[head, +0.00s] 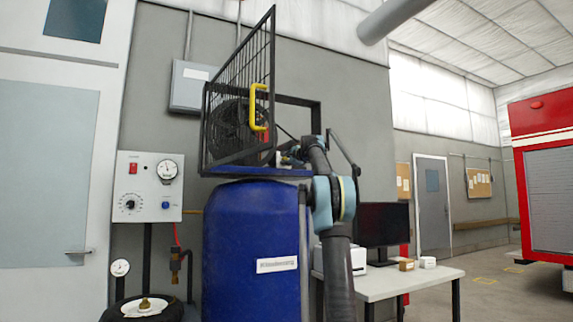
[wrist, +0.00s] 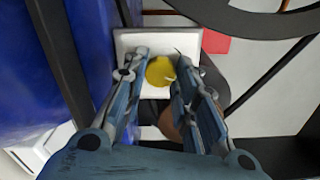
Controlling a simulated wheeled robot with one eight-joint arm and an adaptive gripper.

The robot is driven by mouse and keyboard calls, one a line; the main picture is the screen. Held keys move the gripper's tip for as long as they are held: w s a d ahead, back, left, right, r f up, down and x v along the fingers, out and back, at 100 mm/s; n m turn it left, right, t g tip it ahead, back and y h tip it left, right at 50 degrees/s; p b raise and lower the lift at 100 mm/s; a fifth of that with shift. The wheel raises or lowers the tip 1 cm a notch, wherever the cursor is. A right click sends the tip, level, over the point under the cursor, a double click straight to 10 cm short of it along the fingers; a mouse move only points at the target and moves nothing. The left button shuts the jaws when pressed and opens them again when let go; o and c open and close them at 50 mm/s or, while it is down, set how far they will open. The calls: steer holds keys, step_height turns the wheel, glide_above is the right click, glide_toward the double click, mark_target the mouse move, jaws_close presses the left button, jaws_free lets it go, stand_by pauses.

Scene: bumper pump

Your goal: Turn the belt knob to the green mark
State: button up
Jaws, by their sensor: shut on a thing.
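The yellow round knob (wrist: 160,71) sits in front of a square white plate (wrist: 126,42) in the wrist view. A small pale pointer shows at the knob's right side. My gripper (wrist: 159,67) has one finger on each side of the knob and is shut on it. In the head view my gripper (head: 289,157) is small, beside the open cage of the fan machine (head: 235,128), and the knob cannot be made out there. I see no green mark in either view; the fingers cover part of the plate.
A mesh door (head: 255,60) with a yellow handle (head: 252,108) stands open above my gripper. A blue drum-like body (head: 250,225) is below. A control box (head: 150,187) is on the left wall. A table (head: 400,284) with a monitor (head: 384,224) stands right of my arm.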

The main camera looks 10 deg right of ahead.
steer(key=shift+m, duration=0.6)
steer(key=o, duration=1.1)
steer(key=shift+w+a+f, duration=0.1)
steer(key=shift+w+f, duration=0.05)
steer(key=shift+s, duration=0.2)
steer(key=shift+v, duration=5.8)
